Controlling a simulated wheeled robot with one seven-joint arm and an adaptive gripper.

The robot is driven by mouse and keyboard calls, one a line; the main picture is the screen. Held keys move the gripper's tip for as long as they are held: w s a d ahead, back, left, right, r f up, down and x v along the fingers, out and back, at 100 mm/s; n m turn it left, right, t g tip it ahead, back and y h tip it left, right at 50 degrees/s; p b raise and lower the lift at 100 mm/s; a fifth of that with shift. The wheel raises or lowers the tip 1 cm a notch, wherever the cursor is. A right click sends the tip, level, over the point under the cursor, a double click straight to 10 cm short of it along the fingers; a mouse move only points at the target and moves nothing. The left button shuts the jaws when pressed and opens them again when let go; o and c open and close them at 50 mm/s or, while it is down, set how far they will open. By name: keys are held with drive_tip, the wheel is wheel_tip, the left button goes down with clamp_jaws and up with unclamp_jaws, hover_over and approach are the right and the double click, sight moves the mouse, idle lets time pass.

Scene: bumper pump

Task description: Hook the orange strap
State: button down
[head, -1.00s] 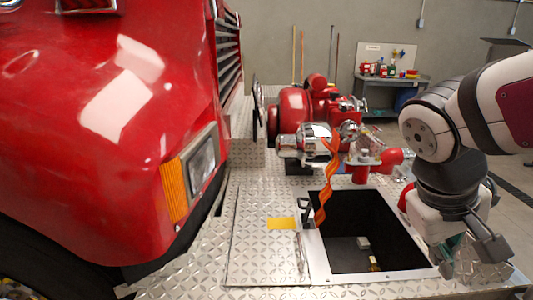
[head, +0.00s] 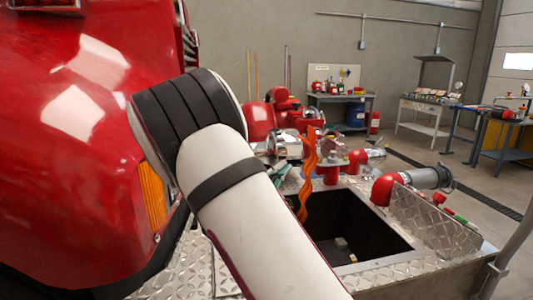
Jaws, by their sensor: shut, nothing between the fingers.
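The orange strap (head: 307,172) hangs as a wavy band from near the chrome pump fitting (head: 284,143) down to the left edge of the open hatch (head: 365,232). Its upper end is close to the fitting, and I cannot tell how it is fastened. My white and black arm crosses the left and middle foreground, in front of the hatch lid and part of the deck. My gripper is not visible in this view. I cannot see any hook clearly, and the strap's lower end is partly covered by my arm.
The red truck body (head: 70,150) fills the left side. A red elbow pipe (head: 384,188) with a grey hose end stands right of the hatch, beside a raised tread plate (head: 432,222). Workbenches (head: 425,115) stand farther back, with open floor before them.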

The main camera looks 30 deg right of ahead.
drive_tip(key=w+a+f+n+t, duration=0.1)
drive_tip(key=w+a+n+t, duration=0.1)
drive_tip(key=w+a+t, duration=0.1)
drive_tip(key=s+d+x, duration=0.1)
drive_tip(key=x, duration=1.1)
drive_tip(key=shift+s+y+b, duration=0.15)
drive_tip(key=shift+y+b, duration=0.25)
drive_tip(key=shift+b, duration=0.05)
drive_tip(key=shift+d+r, duration=0.15)
